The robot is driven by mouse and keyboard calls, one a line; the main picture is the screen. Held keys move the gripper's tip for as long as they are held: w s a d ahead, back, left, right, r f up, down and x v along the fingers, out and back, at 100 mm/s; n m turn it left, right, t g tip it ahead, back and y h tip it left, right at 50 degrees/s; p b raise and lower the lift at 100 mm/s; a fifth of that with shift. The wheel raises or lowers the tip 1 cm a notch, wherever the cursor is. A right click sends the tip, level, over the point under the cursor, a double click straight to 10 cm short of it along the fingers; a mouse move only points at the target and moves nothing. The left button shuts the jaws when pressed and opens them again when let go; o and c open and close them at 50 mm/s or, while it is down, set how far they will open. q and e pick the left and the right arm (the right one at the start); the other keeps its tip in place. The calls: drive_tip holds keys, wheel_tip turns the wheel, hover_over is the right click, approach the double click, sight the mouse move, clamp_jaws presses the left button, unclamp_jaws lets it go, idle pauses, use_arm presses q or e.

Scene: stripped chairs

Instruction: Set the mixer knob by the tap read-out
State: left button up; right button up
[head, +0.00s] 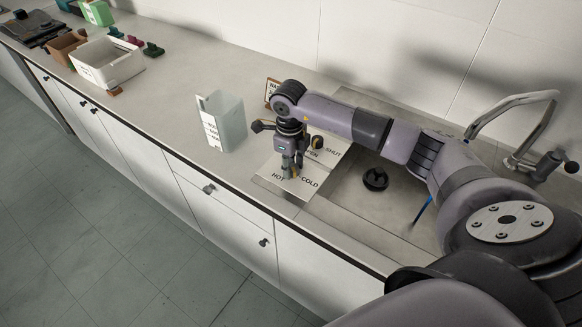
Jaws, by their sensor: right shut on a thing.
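A pale panel (272,186) lies at the sink's left edge, lettered HOT and COLD at its near end and SHUT and a partly hidden OPEN at its far end. My right gripper (289,174) points down at the HOT and COLD end, shut on the mixer knob, which its fingers mostly hide. A second small knob (318,142) shows by the SHUT lettering. The metal tap (520,98) arches over the sink's right side. A small framed sign (272,90) stands behind my right wrist, its text mostly hidden. I cannot make out a read-out value. My left gripper is out of view.
A pale upright holder (228,122) with a printed label stands left of the panel. The sink (345,200) has a black round piece (375,179) in it. A white bin (106,66), a brown box (64,48) and small coloured pieces sit far left. Counter between is clear.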

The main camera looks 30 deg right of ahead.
drive_tip(key=m+b, duration=0.2)
drive_tip(key=m, duration=0.2)
drive_tip(key=shift+d+m, duration=0.1)
drive_tip(key=shift+m, duration=0.2)
drive_tip(key=shift+d+m+b, duration=0.1)
drive_tip(key=shift+m+b, duration=0.4)
drive_tip(key=shift+m, duration=1.2)
drive_tip(key=o, duration=1.2)
drive_tip(key=shift+c, duration=0.2)
drive_tip(key=shift+r, duration=0.1)
wheel_tip(320, 180, up, 12)
drive_tip(key=shift+a, duration=0.25)
